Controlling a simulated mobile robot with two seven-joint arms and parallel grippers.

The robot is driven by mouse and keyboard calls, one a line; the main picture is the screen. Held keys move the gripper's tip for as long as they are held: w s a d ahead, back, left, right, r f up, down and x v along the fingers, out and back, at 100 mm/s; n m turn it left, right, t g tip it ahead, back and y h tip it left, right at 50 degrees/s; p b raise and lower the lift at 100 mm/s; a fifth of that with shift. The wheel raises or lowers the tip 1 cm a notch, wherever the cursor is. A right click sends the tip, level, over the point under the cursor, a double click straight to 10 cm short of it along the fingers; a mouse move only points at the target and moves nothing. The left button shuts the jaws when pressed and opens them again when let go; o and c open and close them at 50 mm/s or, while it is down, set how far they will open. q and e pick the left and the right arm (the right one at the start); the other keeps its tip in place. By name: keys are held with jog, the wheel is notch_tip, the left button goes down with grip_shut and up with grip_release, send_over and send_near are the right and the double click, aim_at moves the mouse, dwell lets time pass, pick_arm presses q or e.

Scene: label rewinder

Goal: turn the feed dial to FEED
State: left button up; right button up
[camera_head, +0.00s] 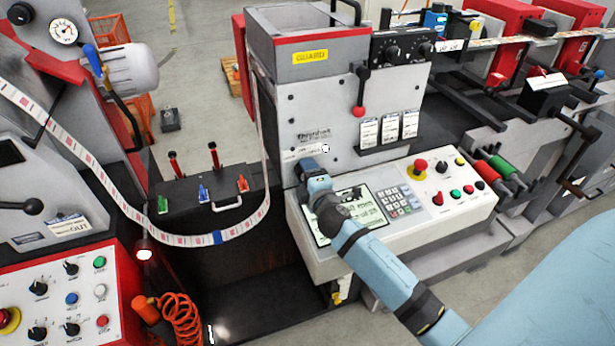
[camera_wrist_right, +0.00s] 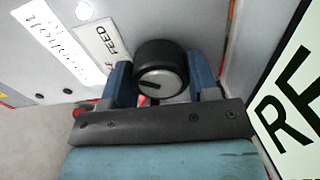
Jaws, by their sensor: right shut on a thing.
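The feed dial (camera_wrist_right: 160,68) is a round black knob with a grey face, mounted on the machine's light panel. In the right wrist view it sits between the two blue fingers of my right gripper (camera_wrist_right: 161,83), which is shut on it. A short dark pointer mark on its face lies toward the left. A white label (camera_wrist_right: 108,43) reading FEED is beside the dial, up and to the left. In the head view my right gripper (camera_head: 308,170) is against the front of the grey machine, and it hides the dial. My left gripper is not in view.
Below and right of the gripper is a console with a screen (camera_head: 373,205), a keypad (camera_head: 398,200) and a red mushroom button (camera_head: 420,167). A paper web (camera_head: 262,130) hangs close to the left. A black box with coloured levers (camera_head: 203,192) stands further left.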

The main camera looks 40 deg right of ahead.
jog(key=shift+m, duration=0.5)
jog(key=o, duration=0.9)
jog(key=b+v, duration=0.2)
jog(key=v, duration=1.2)
jog(key=shift+w+a, duration=0.1)
